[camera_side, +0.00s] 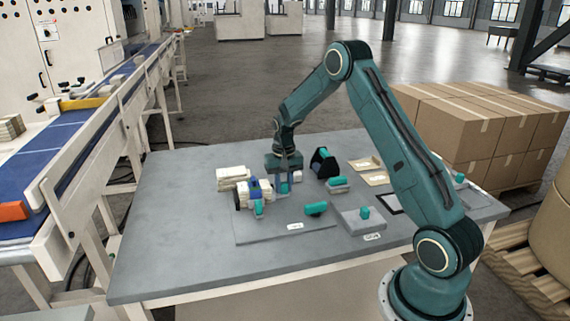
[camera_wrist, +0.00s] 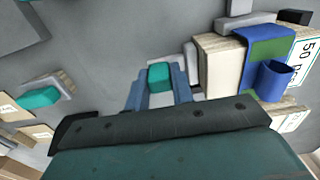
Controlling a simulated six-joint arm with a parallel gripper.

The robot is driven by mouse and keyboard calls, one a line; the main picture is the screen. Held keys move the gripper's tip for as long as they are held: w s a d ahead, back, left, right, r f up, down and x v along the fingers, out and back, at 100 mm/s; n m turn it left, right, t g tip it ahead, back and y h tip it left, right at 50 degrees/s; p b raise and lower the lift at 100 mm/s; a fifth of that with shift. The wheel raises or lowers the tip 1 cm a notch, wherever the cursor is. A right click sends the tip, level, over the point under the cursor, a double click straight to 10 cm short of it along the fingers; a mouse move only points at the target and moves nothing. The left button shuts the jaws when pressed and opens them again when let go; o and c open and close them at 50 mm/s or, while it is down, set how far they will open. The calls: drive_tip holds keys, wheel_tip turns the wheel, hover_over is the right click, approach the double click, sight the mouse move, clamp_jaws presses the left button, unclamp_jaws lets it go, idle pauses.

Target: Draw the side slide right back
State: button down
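My gripper (camera_wrist: 160,84) points down over the table, its two blue-grey fingers on either side of a teal grip block (camera_wrist: 160,76). The fingers appear to touch the block on both sides. The block seems to belong to the side slide, whose pale end piece (camera_wrist: 191,62) stands between it and the pack. The pale pack (camera_wrist: 220,62), with a blue and green band (camera_wrist: 266,52) around it, is close to the right of my gripper in the wrist view. In the side view my gripper (camera_side: 284,187) is just right of the pack; the slide is mostly hidden there.
A teal roller-shaped piece (camera_side: 316,208) and a grey block with a teal knob (camera_side: 364,218) are in front. A black and teal holder (camera_side: 323,162) and tan cards (camera_side: 372,172) lie to the right. Pale stacked slabs (camera_side: 232,177) sit at left. The left tabletop is clear.

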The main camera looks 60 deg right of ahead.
drive_tip(key=shift+s+d, duration=2.3)
drive_tip(key=c, duration=1.5)
unclamp_jaws()
drive_tip(key=shift+s, duration=0.1)
drive_tip(key=shift+r, duration=0.1)
drive_tip(key=shift+r, duration=0.1)
drive_tip(key=shift+r, duration=0.6)
wheel_tip(320, 180, up, 12)
drive_tip(key=shift+r, duration=0.15)
